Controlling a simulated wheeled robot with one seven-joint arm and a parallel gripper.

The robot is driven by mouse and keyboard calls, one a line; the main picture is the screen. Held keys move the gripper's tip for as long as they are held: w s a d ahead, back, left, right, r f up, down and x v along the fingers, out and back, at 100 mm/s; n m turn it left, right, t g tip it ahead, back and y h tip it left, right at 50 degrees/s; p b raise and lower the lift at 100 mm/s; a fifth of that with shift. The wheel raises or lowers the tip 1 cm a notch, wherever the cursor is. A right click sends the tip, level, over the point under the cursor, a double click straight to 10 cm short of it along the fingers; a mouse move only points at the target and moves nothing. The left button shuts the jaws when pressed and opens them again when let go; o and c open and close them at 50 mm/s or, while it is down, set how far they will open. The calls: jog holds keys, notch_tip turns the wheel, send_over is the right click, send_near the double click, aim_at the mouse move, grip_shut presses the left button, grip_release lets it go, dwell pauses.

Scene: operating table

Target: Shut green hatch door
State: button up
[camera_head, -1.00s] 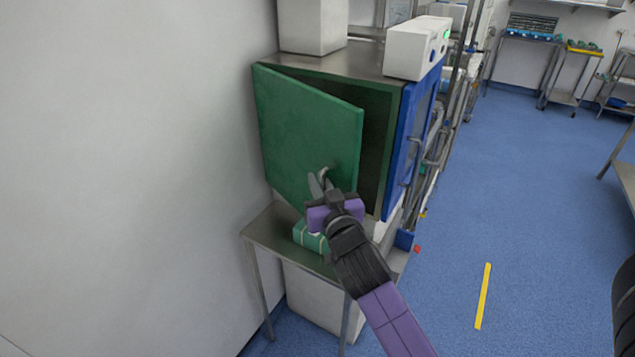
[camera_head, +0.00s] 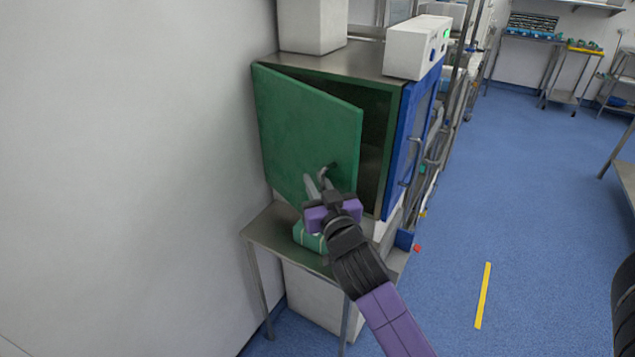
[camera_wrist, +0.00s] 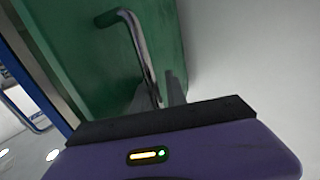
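The green hatch door (camera_head: 300,130) stands ajar on the steel cabinet (camera_head: 350,62), with a dark gap along its right side. A bent metal handle (camera_wrist: 138,45) sticks out from the door; in the head view it shows small near the door's lower right corner (camera_head: 328,168). My gripper (camera_head: 317,180) is in front of that corner, beside the handle. In the wrist view, my fingers (camera_wrist: 160,90) stand apart, one on each side of the handle's lower end. I cannot tell whether they touch it. The door's free edge is to the left in the wrist view.
A blue door (camera_head: 408,135) is on the cabinet's right side. A steel table (camera_head: 262,232) holds a green wrapped pack (camera_head: 305,237) below my gripper. The white wall (camera_head: 130,150) is close on the left. The blue floor (camera_head: 530,190) is open on the right.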

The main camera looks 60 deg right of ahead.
jog(key=s, duration=0.1)
jog(key=s+f+b, duration=0.1)
jog(key=s, duration=0.1)
jog(key=shift+s, duration=0.1)
jog(key=shift+r+b+v, duration=0.15)
jog(key=shift+b+v, duration=0.5)
jog(key=shift+v, duration=0.75)
jog(key=shift+r+b+v, duration=0.1)
jog(key=shift+b+v, duration=0.55)
jog(key=shift+v, duration=0.75)
jog(key=shift+d, duration=0.1)
jog(key=shift+s, duration=0.15)
